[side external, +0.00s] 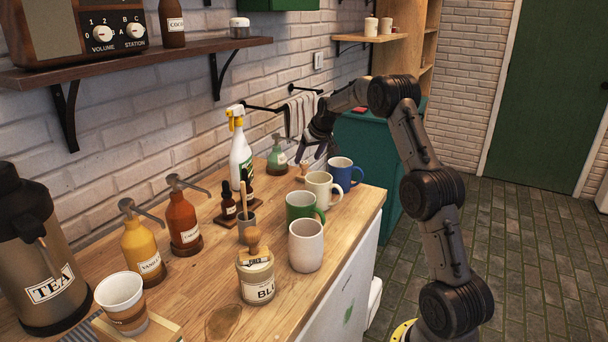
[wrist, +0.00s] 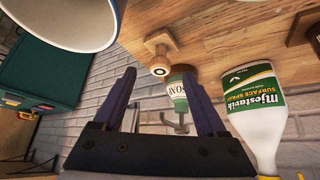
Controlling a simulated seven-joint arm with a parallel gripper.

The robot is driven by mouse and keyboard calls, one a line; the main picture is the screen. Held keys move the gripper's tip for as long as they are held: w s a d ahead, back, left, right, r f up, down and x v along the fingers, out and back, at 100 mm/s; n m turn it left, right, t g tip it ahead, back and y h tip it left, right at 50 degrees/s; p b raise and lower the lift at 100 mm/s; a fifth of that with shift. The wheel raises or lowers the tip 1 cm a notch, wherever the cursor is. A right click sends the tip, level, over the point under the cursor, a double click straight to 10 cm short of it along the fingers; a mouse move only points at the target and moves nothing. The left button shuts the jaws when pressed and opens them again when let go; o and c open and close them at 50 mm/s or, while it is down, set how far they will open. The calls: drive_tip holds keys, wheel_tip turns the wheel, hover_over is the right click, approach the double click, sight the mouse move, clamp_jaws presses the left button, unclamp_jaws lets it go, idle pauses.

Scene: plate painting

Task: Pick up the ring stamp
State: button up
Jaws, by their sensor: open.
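A small wooden stamp (wrist: 162,56) shows in the wrist view, with a round pale end and a dark centre; I take it to be the ring stamp. It stands on the wooden counter, just beyond the gap between my fingertips. In the side external view the stamp (side external: 304,171) is small, beside the blue mug (side external: 342,176). My gripper (side external: 316,157) is just above and behind it there. In the wrist view my gripper (wrist: 158,78) is open, with nothing between its fingers.
Next to the stamp stand a green soap bottle (side external: 277,160) and a white spray bottle (side external: 240,157). Cream (side external: 319,191), green (side external: 299,207) and white (side external: 306,246) mugs line the counter's front edge. A towel (side external: 302,113) hangs on a wall rail behind my gripper.

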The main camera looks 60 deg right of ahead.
sight(302, 168)
drive_tip(key=shift+w+x, duration=0.1)
drive_tip(key=shift+x, duration=1.95)
drive_tip(key=shift+w+x, duration=0.15)
drive_tip(key=shift+x, duration=1.9)
drive_tip(key=shift+d+r, duration=0.1)
drive_tip(key=shift+r, duration=0.05)
clamp_jaws()
